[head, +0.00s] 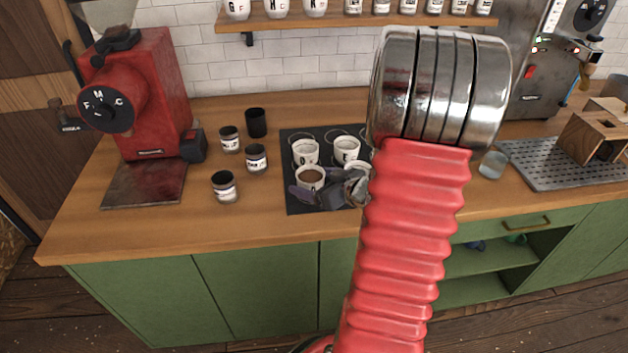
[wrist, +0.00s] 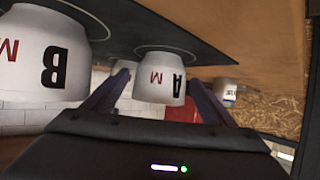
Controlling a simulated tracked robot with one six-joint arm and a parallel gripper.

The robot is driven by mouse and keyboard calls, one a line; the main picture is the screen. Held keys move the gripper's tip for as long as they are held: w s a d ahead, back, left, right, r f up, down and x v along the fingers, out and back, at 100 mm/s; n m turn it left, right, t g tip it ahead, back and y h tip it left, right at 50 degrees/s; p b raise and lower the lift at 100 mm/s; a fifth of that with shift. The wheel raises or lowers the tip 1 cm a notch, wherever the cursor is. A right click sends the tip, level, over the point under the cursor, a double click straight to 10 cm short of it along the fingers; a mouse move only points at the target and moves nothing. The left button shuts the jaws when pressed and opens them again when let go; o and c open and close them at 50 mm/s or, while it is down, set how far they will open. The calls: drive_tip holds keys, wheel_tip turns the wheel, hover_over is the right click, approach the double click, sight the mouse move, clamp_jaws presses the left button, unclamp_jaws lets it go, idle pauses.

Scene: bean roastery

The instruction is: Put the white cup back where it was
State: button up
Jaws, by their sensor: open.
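A white cup (head: 310,176) with brown contents stands at the front left of a black mat (head: 300,208). My gripper (head: 322,192) is low over the mat beside this cup, its dark fingers partly overlapping it. In the wrist view, which appears upside down, a white cup marked A and M (wrist: 160,88) sits between the tips of my open gripper (wrist: 158,78). Whether the fingers touch it cannot be told. A white cup marked B and M (wrist: 42,62) is to the left. Two more white cups (head: 305,150) (head: 347,148) stand behind on the mat.
Several dark-and-white jars (head: 224,187) and a black canister (head: 256,122) stand left of the mat, by a red grinder (head: 150,95). A glass (head: 493,164) and a metal drip tray (head: 560,162) are at right. My arm hides the mat's right side.

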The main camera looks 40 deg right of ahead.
drive_tip(key=v, duration=1.1)
idle(0.5)
drive_tip(key=shift+w+d+r, duration=0.1)
drive_tip(key=shift+w+r, duration=0.1)
drive_tip(key=shift+w, duration=0.2)
drive_tip(key=w+a+r+m+g+h, duration=0.1)
drive_tip(key=w+a+r+g+h, duration=0.15)
drive_tip(key=r, duration=0.25)
drive_tip(key=w+a+r+g+h, duration=0.1)
drive_tip(key=w+a+r+h, duration=0.15)
drive_tip(key=r+h, duration=0.2)
drive_tip(key=s+a+g+y, duration=0.2)
drive_tip(key=s+a, duration=0.3)
drive_tip(key=a, duration=0.8)
drive_tip(key=s+a+n+g+y, duration=0.1)
drive_tip(key=s+a+y, duration=0.4)
drive_tip(key=a, duration=0.8)
drive_tip(key=shift+s+r+g, duration=0.35)
drive_tip(key=shift+s+r, duration=0.15)
drive_tip(key=shift+s, duration=0.1)
drive_tip(key=shift+d, duration=0.1)
